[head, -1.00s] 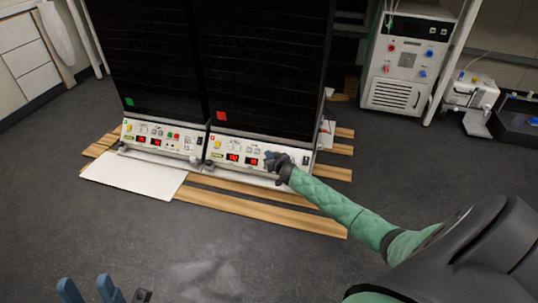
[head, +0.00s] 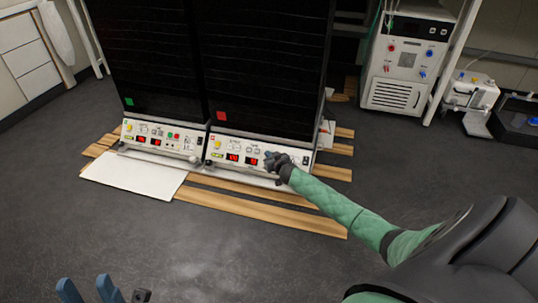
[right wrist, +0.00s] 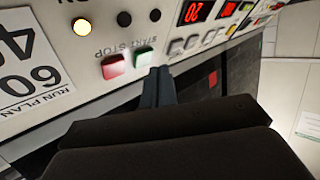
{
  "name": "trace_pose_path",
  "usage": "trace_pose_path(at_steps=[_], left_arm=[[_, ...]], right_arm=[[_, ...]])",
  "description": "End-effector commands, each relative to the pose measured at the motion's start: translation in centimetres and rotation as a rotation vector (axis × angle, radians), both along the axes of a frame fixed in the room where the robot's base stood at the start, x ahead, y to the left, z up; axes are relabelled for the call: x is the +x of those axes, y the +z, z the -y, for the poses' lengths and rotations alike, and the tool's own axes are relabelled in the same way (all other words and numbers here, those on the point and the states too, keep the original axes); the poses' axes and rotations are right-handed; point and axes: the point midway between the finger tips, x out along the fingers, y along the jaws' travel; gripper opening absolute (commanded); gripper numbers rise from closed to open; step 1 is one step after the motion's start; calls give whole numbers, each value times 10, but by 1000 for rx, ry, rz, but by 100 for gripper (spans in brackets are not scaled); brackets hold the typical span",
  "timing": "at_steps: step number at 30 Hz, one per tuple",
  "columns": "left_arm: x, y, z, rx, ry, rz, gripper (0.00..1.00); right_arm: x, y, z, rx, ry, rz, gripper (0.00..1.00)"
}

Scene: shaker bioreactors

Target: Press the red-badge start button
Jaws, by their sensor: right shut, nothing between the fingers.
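Two dark bioreactor cabinets stand side by side in the head view, the left with a green badge (head: 129,101), the right with a red badge (head: 221,116). The red-badge machine's white control panel (head: 225,148) runs along its lower front. In the right wrist view, a red button (right wrist: 114,66) and a green button (right wrist: 145,57) sit side by side below upside-down START and STOP lettering. My right gripper (head: 273,161) is shut and empty at the panel; its fingertips (right wrist: 158,73) are close beside the green button. Contact is unclear. My left gripper (head: 87,290) is open, low at left.
A white board (head: 132,176) and wooden slats (head: 255,211) lie on the floor before the machines. The green-badge machine's similar panel (head: 158,139) is to the left. A white instrument (head: 406,68) stands at the back right. The front floor is clear.

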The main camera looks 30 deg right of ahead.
Motion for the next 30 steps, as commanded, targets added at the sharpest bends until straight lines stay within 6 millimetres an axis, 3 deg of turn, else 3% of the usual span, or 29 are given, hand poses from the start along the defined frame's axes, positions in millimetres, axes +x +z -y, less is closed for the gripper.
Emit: trace_pose_path(at_steps=[30], left_arm=[[0, -2, 0, 0, -1, 0, 34]], right_arm=[[5, -6, 5, 0, 0, 0, 0]])
